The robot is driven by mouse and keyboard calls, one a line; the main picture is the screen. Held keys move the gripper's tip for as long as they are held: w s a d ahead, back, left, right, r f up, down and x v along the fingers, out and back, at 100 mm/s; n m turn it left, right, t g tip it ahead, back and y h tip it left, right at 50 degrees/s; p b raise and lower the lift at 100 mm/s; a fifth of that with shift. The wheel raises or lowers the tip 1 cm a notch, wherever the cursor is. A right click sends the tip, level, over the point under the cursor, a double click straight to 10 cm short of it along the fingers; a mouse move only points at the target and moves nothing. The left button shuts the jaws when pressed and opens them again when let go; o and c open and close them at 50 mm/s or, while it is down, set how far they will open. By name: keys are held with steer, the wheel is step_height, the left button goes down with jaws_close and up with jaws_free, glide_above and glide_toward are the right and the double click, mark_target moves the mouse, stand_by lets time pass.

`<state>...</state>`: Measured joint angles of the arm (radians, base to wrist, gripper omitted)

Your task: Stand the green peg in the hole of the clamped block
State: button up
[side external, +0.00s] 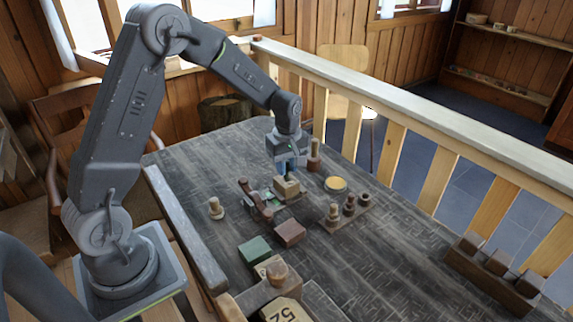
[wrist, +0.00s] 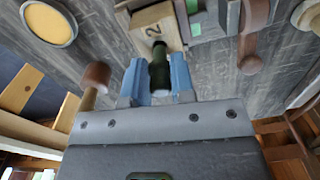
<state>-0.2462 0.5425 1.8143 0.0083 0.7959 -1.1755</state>
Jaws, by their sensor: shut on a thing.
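The green peg (wrist: 158,70) is dark green and sits between the blue fingers of my gripper (wrist: 158,82) in the wrist view. I cannot tell whether the peg touches the block, and I cannot see the hole. In the side view the block (side external: 288,189) is held in a grey clamp with a brown handle (side external: 248,190). My gripper (side external: 287,166) points down just above the block there, and the peg is hard to make out.
A yellow-topped disc (side external: 335,184) and a rack of turned spools (side external: 345,216) stand right of the block. A spool on a post (side external: 314,156) stands close behind my gripper. A brown block (side external: 290,233) and a green block (side external: 255,250) lie in front.

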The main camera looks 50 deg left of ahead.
steer(key=shift+f, duration=0.95)
stand_by(1.0)
steer(key=o, duration=1)
steer(key=shift+c, duration=0.2)
steer(key=shift+r, duration=4.3)
